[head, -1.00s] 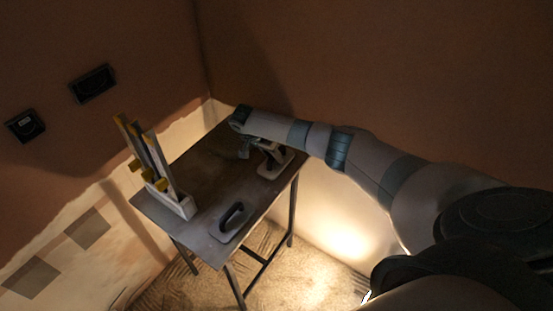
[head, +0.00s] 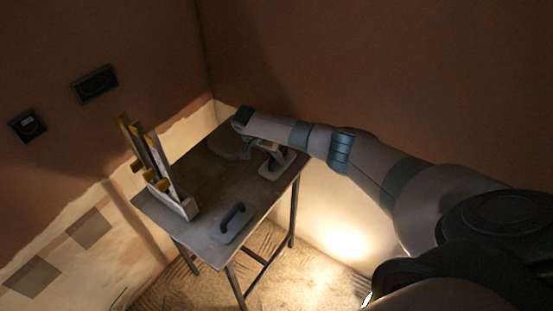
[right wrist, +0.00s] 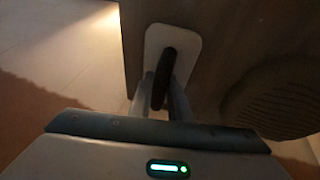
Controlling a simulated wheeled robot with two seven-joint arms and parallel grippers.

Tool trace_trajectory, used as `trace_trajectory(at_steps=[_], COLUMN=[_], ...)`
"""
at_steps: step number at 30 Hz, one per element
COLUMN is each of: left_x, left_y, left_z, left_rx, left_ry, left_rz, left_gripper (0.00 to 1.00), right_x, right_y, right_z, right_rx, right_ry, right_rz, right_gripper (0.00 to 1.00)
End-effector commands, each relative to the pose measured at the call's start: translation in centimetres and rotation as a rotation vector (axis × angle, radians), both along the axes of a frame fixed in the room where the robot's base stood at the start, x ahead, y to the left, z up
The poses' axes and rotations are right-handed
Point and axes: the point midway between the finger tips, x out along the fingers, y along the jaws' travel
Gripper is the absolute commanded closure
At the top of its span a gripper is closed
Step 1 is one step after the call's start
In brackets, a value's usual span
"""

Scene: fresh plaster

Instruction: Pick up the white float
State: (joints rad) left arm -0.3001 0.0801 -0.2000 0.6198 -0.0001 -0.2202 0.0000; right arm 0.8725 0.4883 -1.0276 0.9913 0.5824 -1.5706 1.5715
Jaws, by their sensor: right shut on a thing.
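The white float (head: 291,158) lies flat near the right edge of the small table (head: 205,175), partly hidden by my right arm. In the right wrist view it is a pale rounded plate (right wrist: 187,48) with a dark upright handle (right wrist: 161,75). My right gripper (head: 266,151) is over it. In the right wrist view its two fingers (right wrist: 161,92) sit on either side of the handle, shut on it. The plate appears to rest on the table; I see no clear gap. My left gripper is not in view.
Another float (head: 232,222) with a dark handle lies at the table's near corner. A rack with upright yellow-tipped pieces (head: 187,208) stands on the left. A brown oval thing (head: 228,148) lies beside my gripper; its ribbed face shows in the wrist view (right wrist: 270,98). Walls close in behind.

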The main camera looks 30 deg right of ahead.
Motion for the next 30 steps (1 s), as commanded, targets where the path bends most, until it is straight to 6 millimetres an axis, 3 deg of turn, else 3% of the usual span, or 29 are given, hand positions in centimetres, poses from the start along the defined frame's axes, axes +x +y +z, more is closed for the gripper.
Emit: trace_trajectory(at_steps=[8, 13, 30], left_x=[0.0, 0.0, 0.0], left_y=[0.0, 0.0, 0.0], left_z=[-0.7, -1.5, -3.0], left_rx=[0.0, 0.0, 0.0], left_ry=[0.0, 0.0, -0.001], left_rz=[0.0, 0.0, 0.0], left_gripper=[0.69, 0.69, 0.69], right_x=[0.1, -0.1, -7.8], right_y=[-0.1, -0.1, -1.9], right_z=[1.6, 4.1, 8.5], right_rx=[0.0, 0.0, 0.0], right_ry=[-0.003, -0.003, -0.002], right_rz=[0.0, 0.0, 0.001], right_gripper=[1.0, 1.0, 1.0])
